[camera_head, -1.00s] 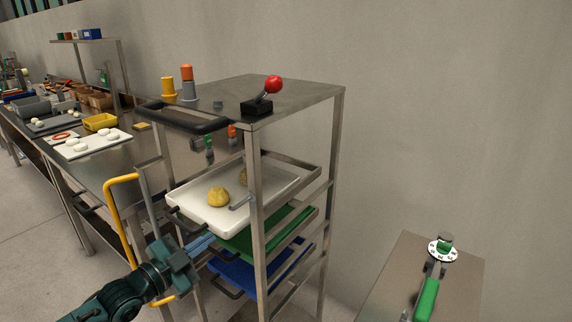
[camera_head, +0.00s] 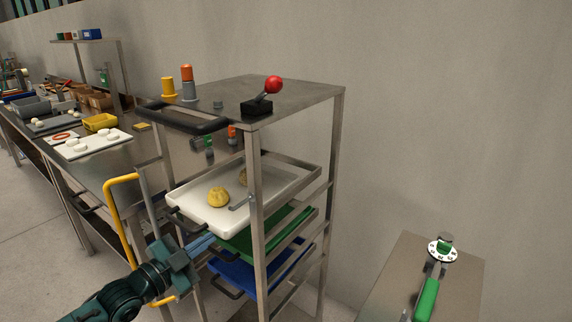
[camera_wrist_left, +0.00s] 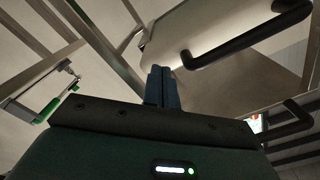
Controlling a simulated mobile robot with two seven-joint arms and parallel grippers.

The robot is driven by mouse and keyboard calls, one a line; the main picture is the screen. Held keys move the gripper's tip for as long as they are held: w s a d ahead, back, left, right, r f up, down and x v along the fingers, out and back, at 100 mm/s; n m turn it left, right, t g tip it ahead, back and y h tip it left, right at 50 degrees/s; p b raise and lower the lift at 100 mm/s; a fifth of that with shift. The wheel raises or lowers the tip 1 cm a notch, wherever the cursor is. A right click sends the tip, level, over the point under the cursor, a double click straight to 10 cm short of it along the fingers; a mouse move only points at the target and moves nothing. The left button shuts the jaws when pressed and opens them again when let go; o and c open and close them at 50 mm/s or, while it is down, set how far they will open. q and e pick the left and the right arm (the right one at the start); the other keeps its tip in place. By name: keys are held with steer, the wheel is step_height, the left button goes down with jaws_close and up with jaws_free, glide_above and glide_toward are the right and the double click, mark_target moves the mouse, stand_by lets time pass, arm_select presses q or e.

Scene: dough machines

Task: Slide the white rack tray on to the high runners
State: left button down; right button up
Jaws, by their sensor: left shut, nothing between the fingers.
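The white rack tray (camera_head: 238,213) lies in the upper part of the metal rack, above the green tray (camera_head: 264,232) and the blue tray (camera_head: 262,272). Its front end sticks out to the left, past the front post. A round yellow dough ball (camera_head: 218,197) sits on it, with another partly behind the post. Its dark front handle (camera_head: 181,221) is close to my left gripper (camera_head: 211,239). My left gripper is shut and empty, just below the white tray's front edge; contact is unclear. Its closed fingers also show in the left wrist view (camera_wrist_left: 162,86), near a dark handle (camera_wrist_left: 245,38). My right gripper is out of view.
A red-knobbed lever (camera_head: 273,86) and a dark bar handle (camera_head: 188,120) are on the rack top. A grey latch (camera_head: 240,203) is by the front post. A yellow rail (camera_head: 113,205) stands left, beside the workbench.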

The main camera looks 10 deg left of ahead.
mark_target(217, 232)
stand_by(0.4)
arm_select(q)
steer(key=shift+w, duration=0.15)
steer(key=shift+w+d+b, duration=0.25)
steer(key=shift+w+b, duration=0.1)
steer(key=shift+w, duration=0.1)
steer(key=shift+b+x, duration=1.3)
steer(key=shift+x, duration=1.85)
steer(key=shift+b+x, duration=0.4)
steer(key=shift+x, duration=0.75)
steer(key=shift+s, duration=0.2)
steer(key=shift+p+v, duration=1.45)
steer(key=shift+v, duration=0.75)
steer(key=shift+s+a, duration=0.15)
